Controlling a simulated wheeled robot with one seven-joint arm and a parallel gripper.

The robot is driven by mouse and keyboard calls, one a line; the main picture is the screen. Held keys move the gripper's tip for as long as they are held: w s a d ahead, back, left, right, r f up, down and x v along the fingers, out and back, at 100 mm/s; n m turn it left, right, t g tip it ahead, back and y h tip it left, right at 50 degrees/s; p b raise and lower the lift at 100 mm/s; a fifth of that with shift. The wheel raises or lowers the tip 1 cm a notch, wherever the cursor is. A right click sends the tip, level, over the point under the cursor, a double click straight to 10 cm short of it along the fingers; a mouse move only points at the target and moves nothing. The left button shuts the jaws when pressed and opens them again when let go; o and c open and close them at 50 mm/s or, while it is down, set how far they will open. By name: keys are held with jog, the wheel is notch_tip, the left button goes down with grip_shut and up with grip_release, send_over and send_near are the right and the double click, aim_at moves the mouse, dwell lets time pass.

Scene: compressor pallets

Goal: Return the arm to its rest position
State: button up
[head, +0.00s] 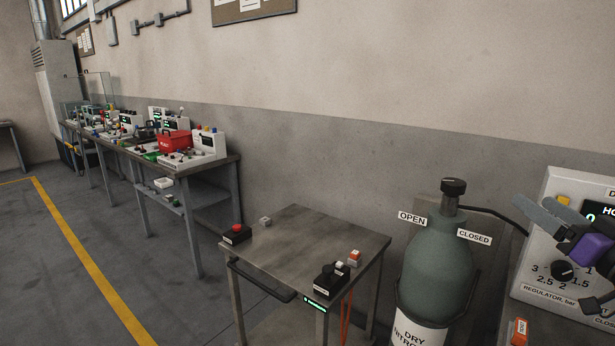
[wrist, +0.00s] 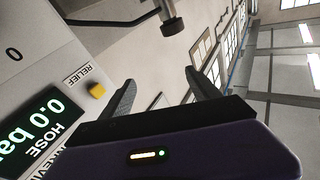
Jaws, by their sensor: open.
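My gripper (head: 536,208) is at the right edge of the head view, in front of the white regulator panel (head: 547,240). Its grey fingers point to the upper left, and its purple body partly covers the panel's display. In the wrist view my gripper (wrist: 160,86) has its two dark fingers spread apart with nothing between them. The panel (wrist: 50,35) also shows there on the left, with a yellow relief button (wrist: 97,90) and a green "0.0 bar" hose display (wrist: 35,135) close to the left finger. Most of my arm is out of view.
A green dry nitrogen cylinder (head: 437,262) with a black valve knob (head: 453,186) stands left of the panel. A metal cart (head: 300,245) carries a red button box (head: 236,234) and a switch box (head: 331,278). A long workbench (head: 140,150) lines the wall. Floor left of it is clear.

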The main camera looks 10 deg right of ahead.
jog(key=s+a+f+m+g+h+p, duration=0.1)
jog(key=s+a+f+m+h, duration=0.3)
jog(key=f, duration=0.4)
jog(key=s+a+f+m+g+h, duration=0.1)
jog(key=s+a+f+m+h, duration=0.1)
jog(key=s+a+f+h, duration=0.5)
jog(key=s+a+f+n+g+y, duration=0.1)
jog(key=s+a+f+n+y, duration=0.2)
jog(key=s+a, duration=0.4)
jog(key=s+a+f+n+g+y+p, duration=0.1)
jog(key=s+a+f+n+y, duration=0.1)
jog(key=s+a, duration=0.6)
jog(key=s+a+f+n+g+y+p, duration=0.1)
jog(key=s+a+f+n+y, duration=0.2)
jog(key=s+a+y, duration=0.3)
jog(key=s+a+f, duration=0.1)
jog(key=s+a, duration=0.1)
jog(key=s, duration=0.1)
jog(key=shift+s+a+f+n+y, duration=0.15)
jog(key=shift+s+f+n+y, duration=0.15)
jog(key=shift+s+f, duration=0.05)
